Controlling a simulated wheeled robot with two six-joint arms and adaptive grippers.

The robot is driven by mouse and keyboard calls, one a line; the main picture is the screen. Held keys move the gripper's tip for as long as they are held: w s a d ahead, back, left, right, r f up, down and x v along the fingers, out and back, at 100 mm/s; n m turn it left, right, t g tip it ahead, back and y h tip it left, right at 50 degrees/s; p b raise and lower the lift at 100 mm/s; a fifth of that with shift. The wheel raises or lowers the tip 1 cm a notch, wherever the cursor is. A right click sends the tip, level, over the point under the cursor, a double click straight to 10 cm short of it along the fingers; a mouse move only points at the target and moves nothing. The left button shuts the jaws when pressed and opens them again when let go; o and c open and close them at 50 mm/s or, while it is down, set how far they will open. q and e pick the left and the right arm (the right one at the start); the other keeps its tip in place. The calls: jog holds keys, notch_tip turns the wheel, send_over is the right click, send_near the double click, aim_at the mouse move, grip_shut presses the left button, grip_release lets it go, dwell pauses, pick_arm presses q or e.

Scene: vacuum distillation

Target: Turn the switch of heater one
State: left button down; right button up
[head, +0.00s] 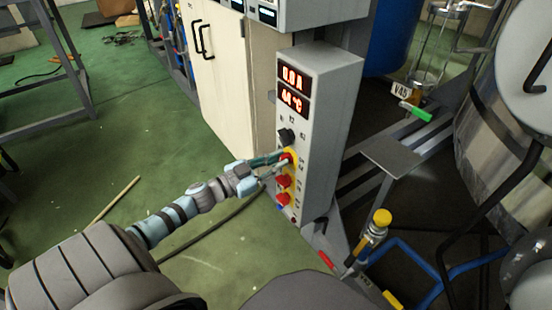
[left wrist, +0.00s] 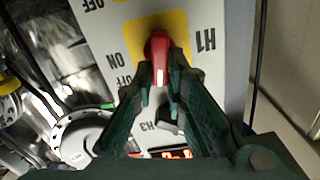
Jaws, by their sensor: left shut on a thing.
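The grey control box (head: 326,125) stands upright right of centre in the head view. On its narrow front are lit red displays, a black knob (head: 287,137) and red switches on yellow plates below. The top red switch (head: 289,157) is partly hidden by my left gripper (head: 279,164). In the left wrist view this red switch (left wrist: 157,45) sits on a yellow plate marked H1, with ON and OFF lettering to its left. My left gripper (left wrist: 160,77) is shut on it, with one fingertip on each side. My right gripper is not in view.
More red switches (head: 283,181) sit close below the held one. A cream cabinet (head: 235,80) stands behind the box. A green-handled valve tagged V45 (head: 413,110), a yellow-capped fitting (head: 381,218) and blue pipes are to the right. Green floor (head: 110,160) is open at left.

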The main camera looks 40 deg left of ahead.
pick_arm(q)
jog(key=shift+m, duration=0.5)
jog(key=m, duration=0.2)
jog(key=m+p, duration=0.1)
jog(key=m, duration=0.1)
jog(key=m+p, duration=0.1)
jog(key=m, duration=0.2)
jog(key=shift+s+d+f, duration=0.15)
jog(key=shift+d+f, duration=0.1)
jog(key=shift+d, duration=0.05)
jog(key=m, duration=0.4)
jog(key=shift+d+f+m, duration=0.1)
jog(key=shift+f+m, duration=0.15)
jog(key=shift+m, duration=0.05)
jog(key=shift+f+m, duration=0.1)
jog(key=shift+m, duration=1.3)
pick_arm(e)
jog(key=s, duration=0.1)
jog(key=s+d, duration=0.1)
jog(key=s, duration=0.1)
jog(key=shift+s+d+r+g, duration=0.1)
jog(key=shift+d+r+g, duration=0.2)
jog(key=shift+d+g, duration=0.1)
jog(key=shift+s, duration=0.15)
